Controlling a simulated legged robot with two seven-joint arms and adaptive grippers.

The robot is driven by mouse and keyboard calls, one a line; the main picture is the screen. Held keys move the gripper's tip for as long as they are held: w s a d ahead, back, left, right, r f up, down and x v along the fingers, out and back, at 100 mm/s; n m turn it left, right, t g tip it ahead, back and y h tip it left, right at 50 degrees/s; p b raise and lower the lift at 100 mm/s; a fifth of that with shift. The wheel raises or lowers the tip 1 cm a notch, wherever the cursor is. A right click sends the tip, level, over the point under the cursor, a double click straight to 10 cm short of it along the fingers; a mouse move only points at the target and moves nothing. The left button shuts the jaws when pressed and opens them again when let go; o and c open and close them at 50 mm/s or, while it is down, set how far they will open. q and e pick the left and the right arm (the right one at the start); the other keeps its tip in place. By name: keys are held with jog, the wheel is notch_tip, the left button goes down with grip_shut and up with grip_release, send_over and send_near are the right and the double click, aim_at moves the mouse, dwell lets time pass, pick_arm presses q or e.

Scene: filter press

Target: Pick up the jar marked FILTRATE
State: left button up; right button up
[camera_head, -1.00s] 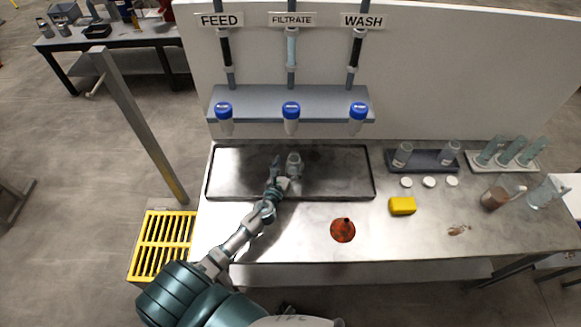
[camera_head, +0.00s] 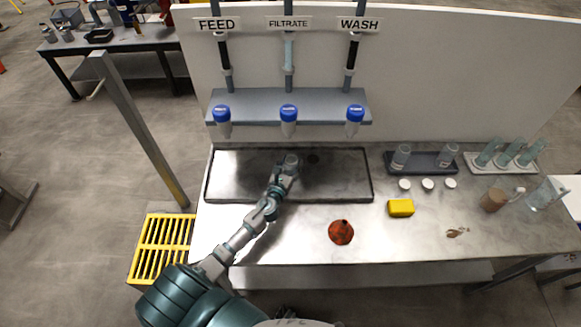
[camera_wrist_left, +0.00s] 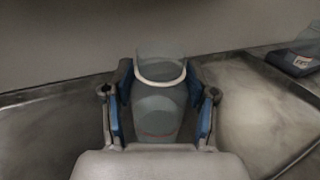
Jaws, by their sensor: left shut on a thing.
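A clear jar (camera_head: 291,159) with a pale rim is in the jaws of my left gripper (camera_head: 286,170), over the dark shallow tray (camera_head: 340,182) and below the FILTRATE sign (camera_head: 289,23). In the left wrist view the jar (camera_wrist_left: 160,68) stands upright between the blue-padded fingers (camera_wrist_left: 158,110), which press on both its sides. No marking on the jar can be read, and its base is hidden, so I cannot tell whether it touches the tray. My right gripper is not in view.
The front bench left of the funnel is clear.

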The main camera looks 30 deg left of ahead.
pick_arm(q)
jog(key=shift+d+f, duration=0.1)
jog(key=shift+d, duration=0.25)
jog(key=shift+d+r+p, duration=0.1)
jog(key=shift+r+p, duration=0.2)
jog(key=shift+r, duration=0.15)
jog(key=shift+r+p, duration=0.35)
jog(key=shift+r, duration=0.35)
jog(key=shift+a+r+p, duration=0.3)
jog(key=shift+r+p, duration=0.05)
jog(key=shift+r, duration=0.4)
jog(key=s+d, duration=0.2)
jog(key=s, duration=0.5)
jog(key=s+d+r+b, duration=0.1)
jog(key=s+d, duration=0.2)
jog(key=s, duration=0.5)
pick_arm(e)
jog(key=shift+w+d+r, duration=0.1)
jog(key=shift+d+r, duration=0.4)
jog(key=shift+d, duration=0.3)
pick_arm(q)
jog(key=shift+s+r, duration=0.1)
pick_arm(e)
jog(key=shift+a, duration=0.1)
